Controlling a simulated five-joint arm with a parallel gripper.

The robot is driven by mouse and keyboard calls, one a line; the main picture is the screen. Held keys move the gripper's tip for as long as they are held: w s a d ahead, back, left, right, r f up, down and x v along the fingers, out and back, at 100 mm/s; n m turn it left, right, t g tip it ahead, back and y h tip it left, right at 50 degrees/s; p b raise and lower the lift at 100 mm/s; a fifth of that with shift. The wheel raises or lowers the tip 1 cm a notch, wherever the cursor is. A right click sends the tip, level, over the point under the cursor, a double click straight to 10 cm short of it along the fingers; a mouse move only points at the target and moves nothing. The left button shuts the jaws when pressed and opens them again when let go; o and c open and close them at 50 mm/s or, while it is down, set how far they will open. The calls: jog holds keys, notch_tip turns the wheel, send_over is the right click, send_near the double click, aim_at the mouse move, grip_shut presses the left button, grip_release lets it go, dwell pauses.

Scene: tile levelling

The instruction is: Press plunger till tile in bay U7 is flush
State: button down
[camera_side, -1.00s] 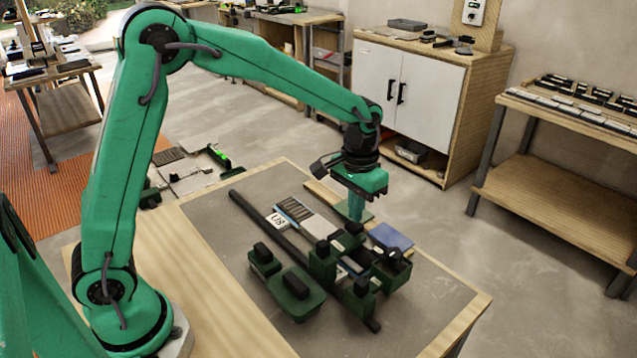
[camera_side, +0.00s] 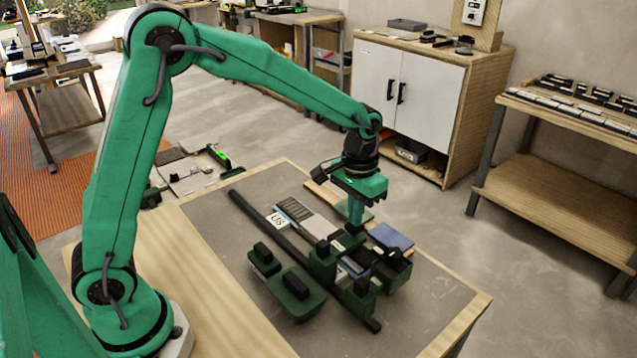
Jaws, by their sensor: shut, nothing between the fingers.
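My gripper (camera_side: 354,220) is shut and points down, its teal fingertips at or just above a dark green block (camera_side: 347,241) on the grey work mat. I cannot tell whether they touch it. The block may be the plunger, but its top is partly hidden. A white label plate (camera_side: 277,220) starts with U; its digit is blurred and does not clearly read 7. Beside it lie a dark ribbed piece (camera_side: 294,208) and a pale tile (camera_side: 319,227). White and blue tile edges (camera_side: 346,270) show between the green clamp blocks. Their height is too small to judge.
A long black bar (camera_side: 262,222) crosses the mat. Green blocks with black knobs (camera_side: 297,284) stand in front, and others (camera_side: 392,268) stand right. A blue tile (camera_side: 391,236) lies behind them. The mat's right front (camera_side: 440,300) is clear.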

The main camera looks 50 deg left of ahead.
jog(key=shift+f, duration=0.75)
dwell(1.8)
jog(key=shift+r, duration=0.1)
dwell(0.8)
jog(key=shift+r, duration=3.5)
jog(key=shift+s+r, duration=0.1)
jog(key=shift+s+a+r, duration=0.15)
jog(key=shift+r, duration=0.1)
jog(key=s+a+r+t, duration=0.2)
jog(key=s, duration=0.5)
jog(key=s+a+r+t, duration=0.1)
jog(key=s+a+r, duration=0.1)
jog(key=s, duration=0.5)
jog(key=s+a+r+t, duration=0.2)
jog(key=s+a, duration=0.1)
jog(key=s, duration=0.4)
jog(key=shift+s+a+r+t, duration=0.15)
jog(key=shift+s+r+t, duration=0.15)
